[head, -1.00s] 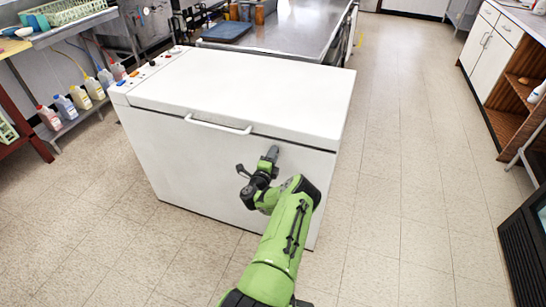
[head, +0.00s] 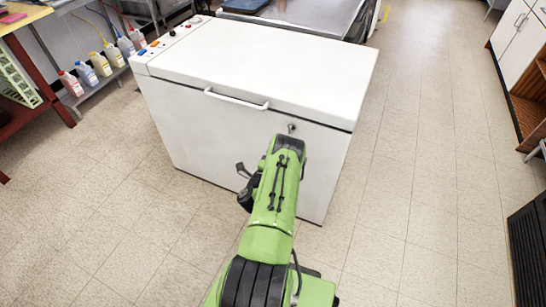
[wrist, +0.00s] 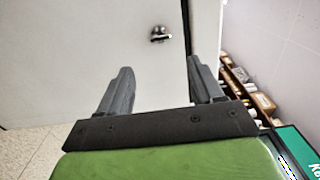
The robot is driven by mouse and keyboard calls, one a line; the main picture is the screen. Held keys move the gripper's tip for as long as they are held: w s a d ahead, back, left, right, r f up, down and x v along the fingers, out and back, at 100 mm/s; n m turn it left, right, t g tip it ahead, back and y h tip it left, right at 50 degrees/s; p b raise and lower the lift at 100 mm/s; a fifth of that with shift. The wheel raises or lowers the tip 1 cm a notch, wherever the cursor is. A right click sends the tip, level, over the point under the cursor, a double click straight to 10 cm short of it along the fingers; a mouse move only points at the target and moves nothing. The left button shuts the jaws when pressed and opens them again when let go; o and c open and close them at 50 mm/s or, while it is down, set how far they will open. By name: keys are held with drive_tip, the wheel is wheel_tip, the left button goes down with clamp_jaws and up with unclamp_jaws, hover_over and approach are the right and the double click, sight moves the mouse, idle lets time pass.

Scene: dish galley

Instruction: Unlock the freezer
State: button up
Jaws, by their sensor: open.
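The white chest freezer (head: 240,130) stands with its lid (head: 265,65) shut and a white bar handle (head: 236,99) on its front. A small metal lock fitting (head: 291,128) sits on the upper right of the front panel. It also shows in the wrist view (wrist: 159,35), where I cannot tell whether a key is in it. My gripper (wrist: 160,68) is open and empty, its two dark fingers pointing towards the freezer front. The lock lies beyond the fingertips, between their lines, with nothing touching it. In the head view my arm hides most of the gripper.
Several bottles (head: 100,62) stand on a low shelf at the left. A steel table (head: 300,12) stands behind the freezer. Cabinets (head: 520,40) and a black unit (head: 528,240) are at the right. The tiled floor (head: 420,150) right of the freezer is clear.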

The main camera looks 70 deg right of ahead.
drive_tip(key=a+p, duration=0.2)
drive_tip(key=a, duration=0.2)
drive_tip(key=shift+w+p, duration=0.15)
drive_tip(key=shift+p, duration=0.25)
drive_tip(key=shift+d, duration=0.1)
